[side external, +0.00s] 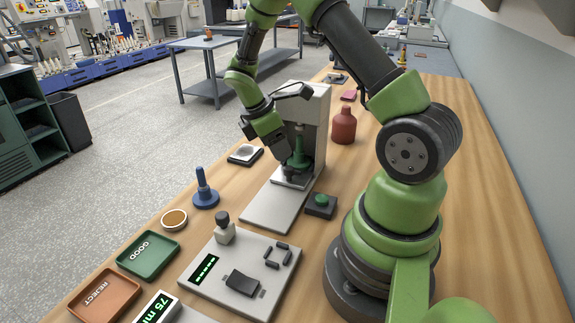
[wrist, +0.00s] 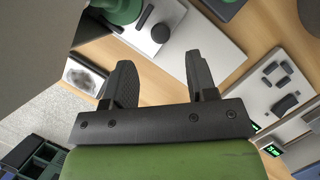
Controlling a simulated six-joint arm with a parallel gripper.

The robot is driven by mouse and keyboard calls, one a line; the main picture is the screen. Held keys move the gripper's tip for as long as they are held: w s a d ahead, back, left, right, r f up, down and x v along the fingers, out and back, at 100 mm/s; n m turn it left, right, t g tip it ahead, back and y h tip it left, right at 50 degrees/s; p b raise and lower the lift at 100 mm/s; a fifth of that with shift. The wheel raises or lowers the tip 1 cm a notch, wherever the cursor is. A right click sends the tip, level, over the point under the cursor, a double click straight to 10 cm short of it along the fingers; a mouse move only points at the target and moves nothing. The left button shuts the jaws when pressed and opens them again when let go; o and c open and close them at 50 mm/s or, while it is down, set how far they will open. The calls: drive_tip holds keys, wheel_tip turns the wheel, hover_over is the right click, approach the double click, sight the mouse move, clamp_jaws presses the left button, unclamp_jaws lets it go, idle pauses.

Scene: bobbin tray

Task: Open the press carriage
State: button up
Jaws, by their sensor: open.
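The press (side external: 318,112) is a pale upright block with a long flat base plate (side external: 272,212) on the wooden bench. A light grey carriage (side external: 291,179) sits at the foot of the block with a green bobbin-like piece (side external: 299,158) standing on it. In the wrist view the carriage (wrist: 152,14) shows at the top with a round black knob (wrist: 160,33) on its front, and the green piece (wrist: 118,8) is cut off by the frame. My gripper (wrist: 158,68) is open and empty. Its fingertips point toward the knob, apart from it; my wrist partly hides the press in the side view.
A green button box (side external: 320,204) and a red bottle (side external: 343,125) stand right of the press. A small scale-like pad (side external: 245,154) and a blue spindle (side external: 204,190) stand left. A gauge panel (side external: 228,275), green GOOD tray (side external: 148,277) and REJECT tray (side external: 105,305) lie in front.

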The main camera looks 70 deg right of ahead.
sight(289, 168)
drive_tip(key=x, duration=0.7)
drive_tip(key=shift+r, duration=0.1)
